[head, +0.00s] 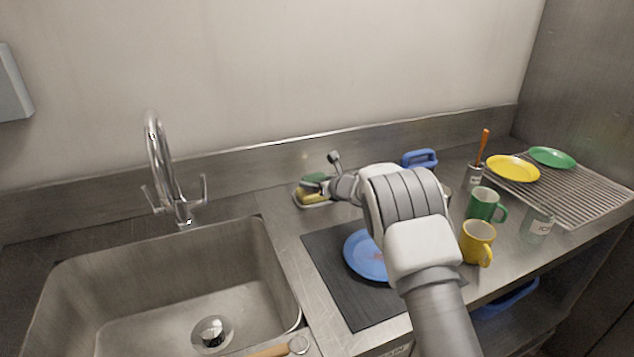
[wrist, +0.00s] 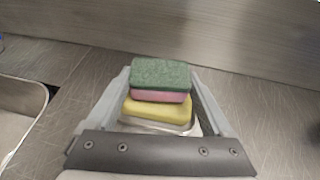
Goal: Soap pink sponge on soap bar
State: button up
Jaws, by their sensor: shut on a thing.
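The pink sponge (wrist: 160,96) has a green scouring layer on top. My gripper (wrist: 160,80) is shut on it, one finger on each side. The yellow soap bar (wrist: 158,109) lies in a pale, shiny dish (wrist: 186,129) directly under the sponge. The sponge's pink side faces down towards the bar; I cannot tell whether the two touch. In the head view the green top of the sponge (head: 314,178) shows at my gripper (head: 329,186), over the yellow bar (head: 313,197), near the back wall. My wrist hides part of them there.
The sink (head: 180,290) with its tap (head: 160,165) is to the left. A blue plate (head: 364,256) lies on a dark mat (head: 325,262) in front. Green (head: 484,204) and yellow mugs (head: 477,243), a glass jar (head: 537,226) and a rack (head: 590,197) with plates stand right.

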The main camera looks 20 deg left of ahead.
aim_at(317, 179)
jog(key=shift+f+b, duration=0.65)
jog(key=shift+b, duration=0.05)
dwell(1.0)
jog(key=shift+r, duration=0.1)
jog(key=shift+r+p, duration=1.65)
jog(key=shift+r, duration=1.85)
